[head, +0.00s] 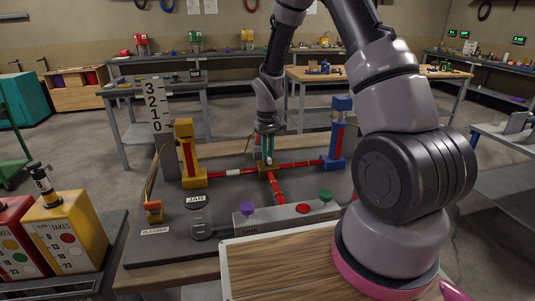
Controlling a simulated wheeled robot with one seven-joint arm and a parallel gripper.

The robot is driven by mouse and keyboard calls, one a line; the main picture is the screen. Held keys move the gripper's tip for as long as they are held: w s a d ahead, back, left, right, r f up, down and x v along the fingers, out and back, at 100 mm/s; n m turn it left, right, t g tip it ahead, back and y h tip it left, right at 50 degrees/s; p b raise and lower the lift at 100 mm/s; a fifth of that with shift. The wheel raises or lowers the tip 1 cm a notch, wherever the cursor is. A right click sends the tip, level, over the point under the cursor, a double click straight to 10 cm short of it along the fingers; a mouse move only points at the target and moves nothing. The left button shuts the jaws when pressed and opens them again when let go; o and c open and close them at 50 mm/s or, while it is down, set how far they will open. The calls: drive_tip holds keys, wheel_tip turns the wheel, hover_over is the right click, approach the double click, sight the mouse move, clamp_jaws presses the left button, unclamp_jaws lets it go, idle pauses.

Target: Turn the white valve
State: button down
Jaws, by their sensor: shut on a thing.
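My gripper (267,156) points down over the middle of the dark board, with its teal fingers at the pipe junction. It is shut on the white valve, of which only a small pale part (270,163) shows between the fingertips; the fingers hide the rest, so its angle cannot be told. The brass junction (267,174) sits just below it. Red pipes run from it left to a yellow stand (188,153), right to a blue stand (339,135), and toward the front.
A grey box (284,215) with purple, red and green knobs stands in front. A round jar base (198,218) lies to its left. A 3-2-1-0 scale (155,108) rises at the left. Red and yellow drums (68,228) stand at far left. A wooden panel (265,265) lies nearest me.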

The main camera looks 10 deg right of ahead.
sight(268, 156)
drive_tip(key=n, duration=0.6)
drive_tip(key=shift+n, duration=0.4)
idle(0.3)
drive_tip(key=c, duration=0.9)
unclamp_jaws()
drive_tip(key=shift+r, duration=0.1)
wheel_tip(268, 156, up, 11)
drive_tip(key=shift+f, duration=0.2)
drive_tip(key=shift+r, duration=0.1)
